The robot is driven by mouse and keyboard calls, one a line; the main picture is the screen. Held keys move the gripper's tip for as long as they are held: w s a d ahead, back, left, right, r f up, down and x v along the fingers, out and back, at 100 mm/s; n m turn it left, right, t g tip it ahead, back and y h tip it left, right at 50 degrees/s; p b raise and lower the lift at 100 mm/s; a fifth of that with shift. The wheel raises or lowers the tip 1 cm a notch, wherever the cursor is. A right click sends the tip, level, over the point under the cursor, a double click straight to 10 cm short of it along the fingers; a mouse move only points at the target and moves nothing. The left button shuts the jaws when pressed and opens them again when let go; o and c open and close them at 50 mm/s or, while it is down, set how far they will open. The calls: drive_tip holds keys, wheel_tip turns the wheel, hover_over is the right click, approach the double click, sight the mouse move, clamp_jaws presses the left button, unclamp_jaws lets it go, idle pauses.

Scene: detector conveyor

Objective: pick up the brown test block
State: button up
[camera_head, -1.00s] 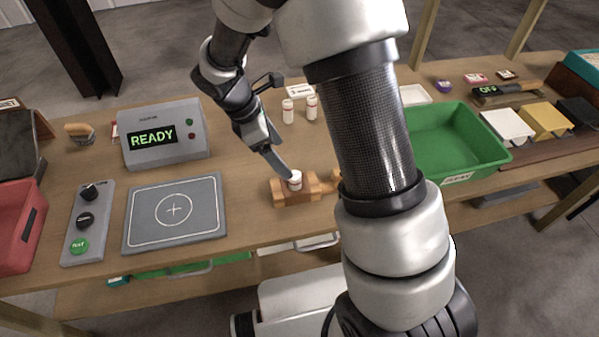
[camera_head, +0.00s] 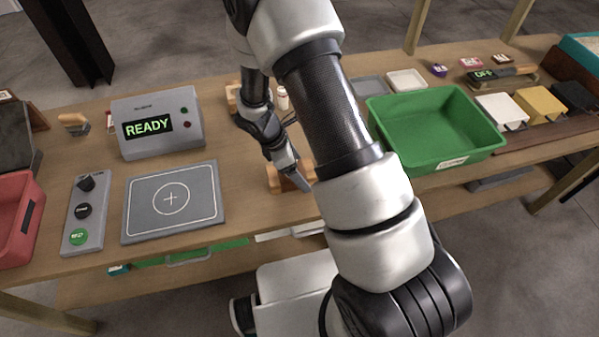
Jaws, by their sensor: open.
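A brown wooden block or stand (camera_head: 275,180) sits on the table in the middle, right of the grey pad. My gripper (camera_head: 302,178) is at it, in front of its right part and hiding much of it. I cannot tell whether the fingers touch it. My gripper is open, though the gap between its fingers is hard to see. Another tan wooden piece (camera_head: 233,99) shows farther back, partly behind my arm. I cannot tell for certain which wooden piece is the brown test block.
The grey pad (camera_head: 210,228) and READY display box (camera_head: 180,108) are at left, with a button panel (camera_head: 74,220) and red bin (camera_head: 12,240). A white bottle (camera_head: 282,98) stands behind my gripper. A green bin (camera_head: 440,165) is at right, with a white tray (camera_head: 407,80) behind.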

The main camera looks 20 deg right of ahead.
drive_tip(key=shift+d+f, duration=0.15)
drive_tip(key=shift+f, duration=0.25)
drive_tip(key=shift+c, duration=0.5)
drive_tip(key=shift+r, duration=0.1)
drive_tip(key=c, duration=1.2)
